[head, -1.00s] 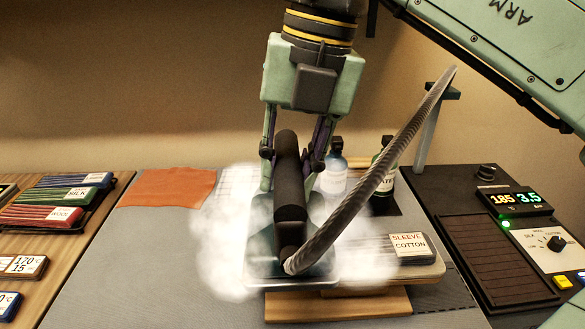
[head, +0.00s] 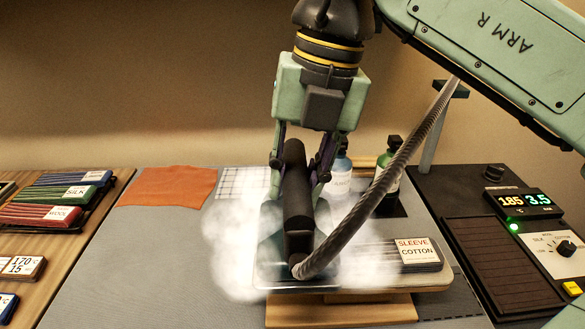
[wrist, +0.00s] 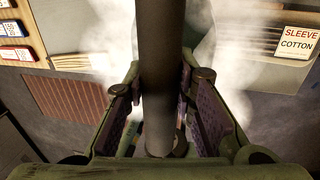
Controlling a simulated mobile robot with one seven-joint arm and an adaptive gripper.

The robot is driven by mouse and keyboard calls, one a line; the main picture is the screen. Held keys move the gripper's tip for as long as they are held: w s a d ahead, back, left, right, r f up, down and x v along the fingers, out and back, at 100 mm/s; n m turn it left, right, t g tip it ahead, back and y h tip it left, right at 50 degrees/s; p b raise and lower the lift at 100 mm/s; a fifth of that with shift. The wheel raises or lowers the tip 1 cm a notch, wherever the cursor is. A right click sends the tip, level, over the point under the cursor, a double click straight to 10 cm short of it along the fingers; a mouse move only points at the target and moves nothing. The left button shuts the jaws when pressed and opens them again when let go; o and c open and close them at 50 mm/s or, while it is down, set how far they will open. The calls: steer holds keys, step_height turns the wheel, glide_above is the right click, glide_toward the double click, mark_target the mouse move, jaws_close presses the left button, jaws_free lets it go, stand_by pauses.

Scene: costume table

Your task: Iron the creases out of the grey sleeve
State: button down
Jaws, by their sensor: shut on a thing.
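My gripper (head: 297,186) is shut on the black handle (head: 297,205) of the iron (head: 268,262), its fingers on either side of it. The iron is level over the left part of the sleeve board (head: 434,279), wrapped in white steam. The grey sleeve (head: 376,257) shows as a pale strip with dark lengthwise lines to the right of the iron; the iron and steam hide the rest. A SLEEVE COTTON card (head: 418,253) lies at the right end of the board. In the wrist view the handle (wrist: 160,70) runs between the fingers, and the lined sleeve (wrist: 252,35) shows through steam.
A ribbed hose (head: 385,180) runs from the iron to a stand (head: 432,135). Two bottles (head: 388,172) stand behind the board. The right console display (head: 525,203) reads 185 and 3.5, with a green light. An orange cloth (head: 168,186) and checked cloth (head: 240,183) lie at back left.

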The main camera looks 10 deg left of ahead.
steer(key=shift+f, duration=1.1)
steer(key=shift+f+b, duration=0.8)
steer(key=shift+f, duration=0.85)
steer(key=shift+d, duration=0.1)
